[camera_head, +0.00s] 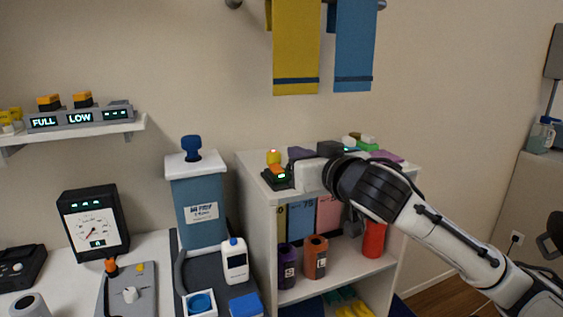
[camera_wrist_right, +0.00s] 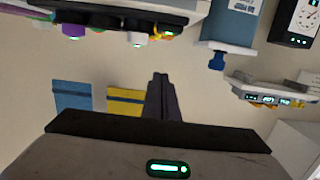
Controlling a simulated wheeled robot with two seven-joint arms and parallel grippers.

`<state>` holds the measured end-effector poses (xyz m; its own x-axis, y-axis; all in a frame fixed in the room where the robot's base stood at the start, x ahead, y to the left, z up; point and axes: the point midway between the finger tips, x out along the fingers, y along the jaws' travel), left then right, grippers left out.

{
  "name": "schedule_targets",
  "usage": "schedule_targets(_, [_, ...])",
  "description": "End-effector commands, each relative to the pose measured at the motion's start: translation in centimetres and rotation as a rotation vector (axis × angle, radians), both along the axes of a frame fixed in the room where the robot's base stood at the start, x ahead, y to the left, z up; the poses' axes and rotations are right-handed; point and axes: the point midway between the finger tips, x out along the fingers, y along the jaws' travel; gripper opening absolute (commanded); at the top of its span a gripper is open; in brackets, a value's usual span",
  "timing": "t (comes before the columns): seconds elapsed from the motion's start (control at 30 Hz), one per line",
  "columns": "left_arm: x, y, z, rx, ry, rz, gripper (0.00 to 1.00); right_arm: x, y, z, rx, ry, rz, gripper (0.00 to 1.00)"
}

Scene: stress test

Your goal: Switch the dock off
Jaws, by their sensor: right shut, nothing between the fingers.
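A small black unit (camera_head: 277,180) with an orange top and a lit green display stands on the front left of the white cabinet's top. A grey strip (camera_head: 80,118) on the left wall shelf has lit panels reading FULL and LOW, with orange-and-black blocks above it. No label shows which of these is the dock. My right gripper (camera_head: 299,154) is just right of the black unit; its dark fingers are shut and empty, and contact cannot be told. The fingers also show in the wrist view (camera_wrist_right: 163,95), against the wall. My left gripper is out of view.
The white cabinet (camera_head: 250,165) also bears a yellow piece (camera_head: 273,157), a green block (camera_head: 368,143) and a purple piece (camera_head: 386,156). Yellow (camera_head: 296,45) and blue (camera_head: 354,45) towels hang above. A blue dispenser (camera_head: 200,205) and a gauge (camera_head: 93,225) stand left.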

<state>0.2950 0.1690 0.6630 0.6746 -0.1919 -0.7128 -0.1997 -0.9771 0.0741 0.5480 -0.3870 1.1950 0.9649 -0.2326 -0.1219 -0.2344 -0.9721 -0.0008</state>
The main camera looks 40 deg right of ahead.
Motion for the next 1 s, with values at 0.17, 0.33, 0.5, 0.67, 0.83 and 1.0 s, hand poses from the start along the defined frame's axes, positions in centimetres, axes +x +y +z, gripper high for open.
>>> schedule_targets(0.17, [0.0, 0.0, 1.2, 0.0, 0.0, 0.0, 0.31, 3.5, -0.9, -0.1, 0.002, 0.001, -0.001, 0.0])
schedule_targets(0.33, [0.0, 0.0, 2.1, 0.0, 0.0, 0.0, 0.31, 7.0, -1.7, -0.5, 0.002, 0.001, -0.001, 0.0])
schedule_targets(0.5, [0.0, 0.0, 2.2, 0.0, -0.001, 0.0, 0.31, 8.4, -2.0, -3.0, -0.002, 0.007, 0.0, 0.0])
schedule_targets(0.67, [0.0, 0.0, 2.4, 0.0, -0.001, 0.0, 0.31, 8.6, -2.1, -4.4, 0.0, 0.002, 0.0, 0.0])
schedule_targets(0.83, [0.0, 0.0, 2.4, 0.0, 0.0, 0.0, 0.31, 8.6, -2.1, -5.1, -0.002, 0.001, 0.001, 0.0])
schedule_targets(1.0, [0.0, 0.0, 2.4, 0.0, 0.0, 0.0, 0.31, 8.6, -2.1, -5.1, -0.001, 0.001, 0.001, 0.0])
